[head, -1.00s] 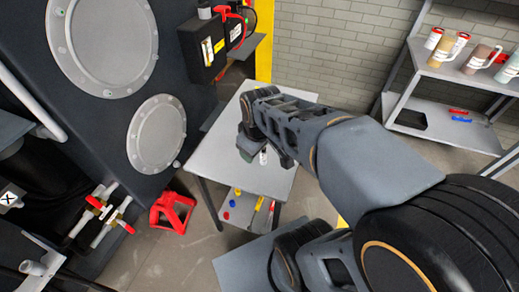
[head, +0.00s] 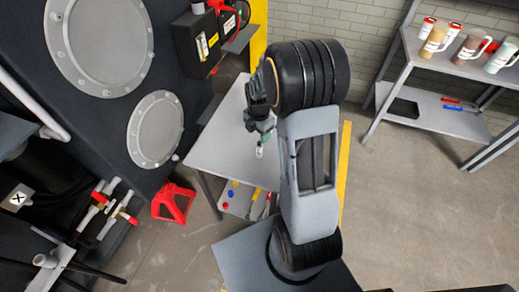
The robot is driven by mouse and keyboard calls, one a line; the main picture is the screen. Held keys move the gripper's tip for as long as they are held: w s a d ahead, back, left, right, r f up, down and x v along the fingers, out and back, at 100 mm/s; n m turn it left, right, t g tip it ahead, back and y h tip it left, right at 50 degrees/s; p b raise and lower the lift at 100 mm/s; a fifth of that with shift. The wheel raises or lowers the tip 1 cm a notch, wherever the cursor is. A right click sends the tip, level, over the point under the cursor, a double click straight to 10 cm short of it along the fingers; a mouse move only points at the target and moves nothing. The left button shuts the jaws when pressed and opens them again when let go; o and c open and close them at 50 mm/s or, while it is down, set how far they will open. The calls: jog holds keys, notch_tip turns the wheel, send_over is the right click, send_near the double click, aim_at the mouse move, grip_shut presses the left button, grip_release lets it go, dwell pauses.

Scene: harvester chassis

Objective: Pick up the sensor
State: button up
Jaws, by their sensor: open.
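A small white and dark cylinder, which looks like the sensor (head: 259,152), stands on the grey table (head: 213,150) in the head view. My gripper (head: 262,136) is above the table, just over the sensor and pointing down. Its jaws are open and nothing shows held in them. The picture is too small to tell whether the fingers touch the sensor. My arm hides the right part of the table.
A lower shelf (head: 238,205) under the table holds several coloured tools. A dark machine panel with round covers (head: 155,131) stands at the left. A red stand (head: 173,203) is on the floor. A rack with bottles (head: 440,62) is at the right.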

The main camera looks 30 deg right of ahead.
aim_at(259, 142)
notch_tip(259, 142, down, 4)
jog(key=shift+r, duration=0.2)
jog(key=shift+w+d+f+p, duration=0.15)
jog(key=shift+f+p, duration=0.2)
jog(key=shift+f, duration=1)
jog(key=shift+d+f+p, duration=0.1)
jog(key=shift+f+p, duration=0.2)
jog(key=shift+f, duration=1)
jog(key=shift+c, duration=0.2)
grip_shut()
